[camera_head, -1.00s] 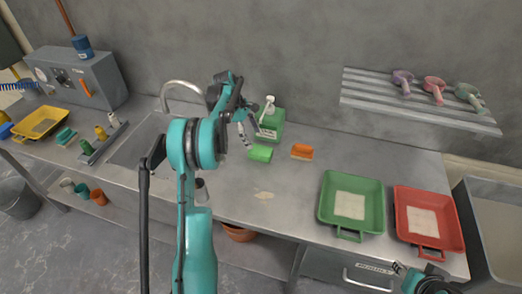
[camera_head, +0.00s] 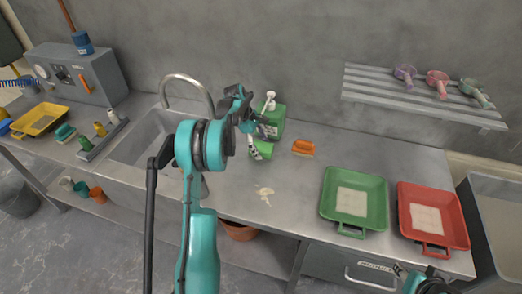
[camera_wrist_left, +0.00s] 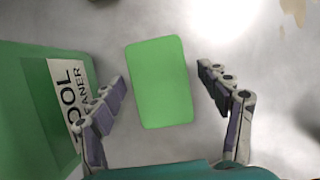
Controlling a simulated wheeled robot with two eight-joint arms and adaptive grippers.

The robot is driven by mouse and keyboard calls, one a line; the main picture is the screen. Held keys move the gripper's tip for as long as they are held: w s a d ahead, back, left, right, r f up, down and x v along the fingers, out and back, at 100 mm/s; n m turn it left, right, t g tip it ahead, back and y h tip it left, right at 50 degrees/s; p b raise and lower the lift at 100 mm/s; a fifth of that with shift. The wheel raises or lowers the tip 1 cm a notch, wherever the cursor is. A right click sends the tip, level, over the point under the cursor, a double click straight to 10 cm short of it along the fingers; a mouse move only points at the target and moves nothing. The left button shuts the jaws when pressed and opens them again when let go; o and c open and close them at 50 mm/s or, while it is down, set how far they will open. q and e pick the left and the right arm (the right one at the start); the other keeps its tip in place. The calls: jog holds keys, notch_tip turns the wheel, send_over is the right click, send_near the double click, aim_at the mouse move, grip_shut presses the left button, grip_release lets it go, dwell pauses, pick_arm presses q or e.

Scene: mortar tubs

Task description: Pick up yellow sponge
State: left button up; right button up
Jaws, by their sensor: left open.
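No plainly yellow sponge shows. A bright green, sponge-like block (camera_head: 265,149) lies flat on the steel counter beside the green tool cleaner container. It also shows whole in the left wrist view (camera_wrist_left: 160,82). My left gripper (camera_wrist_left: 161,80) is open, with one finger on each side of the block and a gap on both sides. In the head view, my left gripper (camera_head: 262,143) partly hides the block. An orange block with a paler base (camera_head: 303,147) lies to its right.
The green tool cleaner container (camera_wrist_left: 35,110) stands close beside my left finger. A sink (camera_head: 140,138) is to the left. A green tray (camera_head: 374,205) and a red tray (camera_head: 458,215) lie to the right. A slatted shelf (camera_head: 420,95) hangs above. The counter's middle is mostly clear.

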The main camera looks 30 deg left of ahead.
aim_at(260, 147)
pick_arm(q)
jog(key=shift+f, duration=0.25)
dwell(0.3)
jog(key=c, duration=0.8)
jog(key=shift+c, duration=0.2)
jog(key=shift+r, duration=0.1)
jog(key=shift+s+r+p, duration=0.15)
jog(key=shift+r+p, duration=0.25)
jog(key=shift+r, duration=0.2)
jog(key=r, duration=0.2)
jog(key=r+p, duration=0.1)
jog(key=r, duration=0.1)
jog(key=r+p, duration=0.1)
jog(key=r, duration=0.1)
jog(key=shift+s+d+r, duration=0.1)
jog(key=shift+s+r, duration=0.2)
jog(key=s+d+p, duration=0.1)
jog(key=s+d, duration=0.1)
jog(key=s, duration=0.7)
jog(key=s+d+p, duration=0.2)
jog(key=s, duration=0.7)
jog(key=shift+s+d+f, duration=0.2)
jog(key=shift+s+d, duration=0.05)
jog(key=shift+s, duration=0.05)
